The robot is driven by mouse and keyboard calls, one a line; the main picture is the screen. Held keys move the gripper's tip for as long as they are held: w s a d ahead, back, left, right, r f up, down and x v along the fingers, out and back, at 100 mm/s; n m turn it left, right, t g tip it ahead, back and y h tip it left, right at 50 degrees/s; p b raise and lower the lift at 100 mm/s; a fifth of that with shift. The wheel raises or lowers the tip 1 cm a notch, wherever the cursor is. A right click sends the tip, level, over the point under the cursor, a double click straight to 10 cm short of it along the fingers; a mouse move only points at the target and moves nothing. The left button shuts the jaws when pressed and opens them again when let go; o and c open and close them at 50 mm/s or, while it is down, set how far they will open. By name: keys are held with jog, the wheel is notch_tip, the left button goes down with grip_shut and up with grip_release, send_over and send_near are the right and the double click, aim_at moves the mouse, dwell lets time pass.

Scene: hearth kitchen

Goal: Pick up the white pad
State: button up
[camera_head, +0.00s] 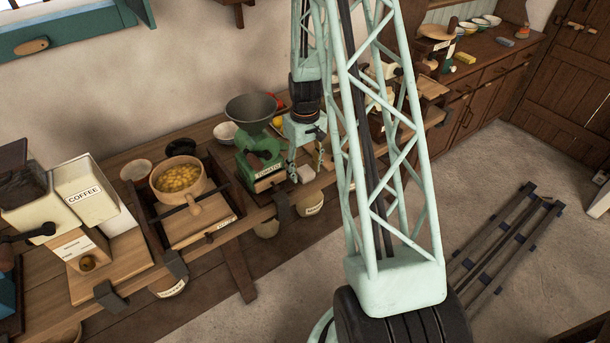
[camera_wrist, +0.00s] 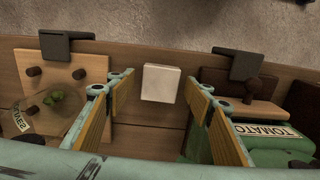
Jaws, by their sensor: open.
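The white pad (camera_wrist: 160,83) is a small, pale, square block lying on the wooden bench. In the wrist view it lies between and just beyond the fingers of my gripper (camera_wrist: 161,88), which are spread apart and empty. In the head view the pad (camera_head: 305,174) shows as a small white shape below my gripper (camera_head: 306,166), close to the front edge of the bench. My gripper points down over it; I cannot tell the exact height above it.
A green tomato mill (camera_head: 262,158) stands just left of the pad in the head view. A board with dark pegs (camera_wrist: 60,85) lies on the pad's other side. Dark clamps (camera_wrist: 236,64) sit along the bench edge. A pot (camera_head: 178,180) stands further left.

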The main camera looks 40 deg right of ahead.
jog(key=shift+f, duration=0.5)
jog(key=c, duration=1)
